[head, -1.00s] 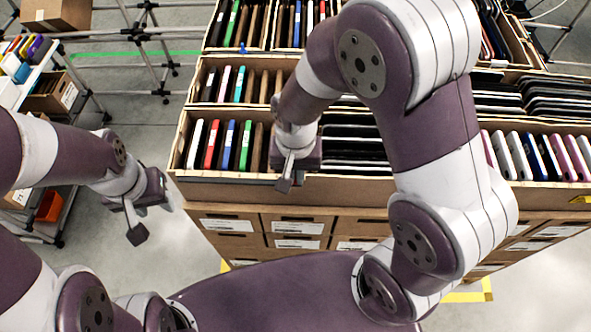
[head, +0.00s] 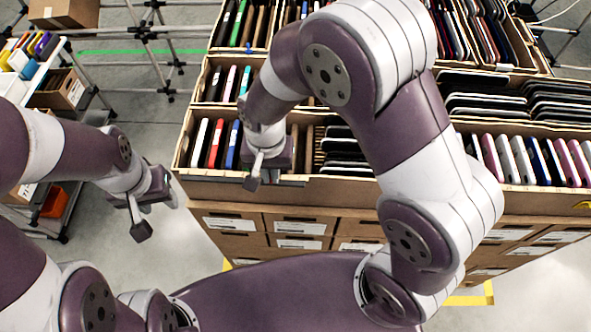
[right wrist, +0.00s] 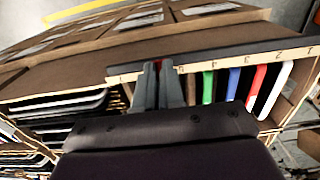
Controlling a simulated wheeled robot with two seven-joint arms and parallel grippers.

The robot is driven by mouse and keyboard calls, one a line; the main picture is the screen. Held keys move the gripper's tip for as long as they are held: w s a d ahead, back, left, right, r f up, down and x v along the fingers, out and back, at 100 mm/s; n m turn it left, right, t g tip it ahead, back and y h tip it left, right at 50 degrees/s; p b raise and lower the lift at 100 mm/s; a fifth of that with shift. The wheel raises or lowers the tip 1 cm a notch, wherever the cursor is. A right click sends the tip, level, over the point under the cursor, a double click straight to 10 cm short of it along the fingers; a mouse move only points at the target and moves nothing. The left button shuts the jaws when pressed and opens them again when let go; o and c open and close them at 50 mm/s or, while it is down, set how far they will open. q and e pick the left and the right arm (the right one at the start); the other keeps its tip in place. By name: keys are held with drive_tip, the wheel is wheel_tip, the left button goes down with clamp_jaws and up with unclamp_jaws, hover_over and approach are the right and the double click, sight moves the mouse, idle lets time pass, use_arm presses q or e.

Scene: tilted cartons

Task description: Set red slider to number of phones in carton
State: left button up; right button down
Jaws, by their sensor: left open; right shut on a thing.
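The front-left carton (head: 190,178) holds upright phones, white, red, blue, green and brown from left to right, with dark ones lying stacked further right. A pale strip with printed marks (right wrist: 240,61) runs along its front edge, upside down in the right wrist view. My right gripper (head: 252,184) is at this front edge, shut on the red slider. Only a bit of the red slider (right wrist: 166,69) shows between the fingertips (right wrist: 158,75) in the right wrist view. My right gripper hides some phones in the head view. My left gripper (head: 141,230) is open and empty, left of the carton.
More cartons of phones stand behind and to the right, such as the one with pale and pink phones (head: 525,160). A shelf rack (head: 75,110) stands at the left. Free floor (head: 200,265) lies left of and before the cartons.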

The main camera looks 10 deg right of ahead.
sight(242, 180)
drive_tip(key=a, duration=0.2)
drive_tip(key=w+a, duration=0.1)
drive_tip(key=a, duration=0.1)
drive_tip(key=w+a, duration=0.1)
drive_tip(key=a, duration=0.1)
drive_tip(key=shift+w+a+r, duration=0.1)
drive_tip(key=shift+a+r, duration=0.05)
drive_tip(key=shift+a, duration=0.25)
drive_tip(key=shift+d, duration=0.1)
drive_tip(key=c, duration=1.2)
unclamp_jaws()
drive_tip(key=shift+c, duration=0.2)
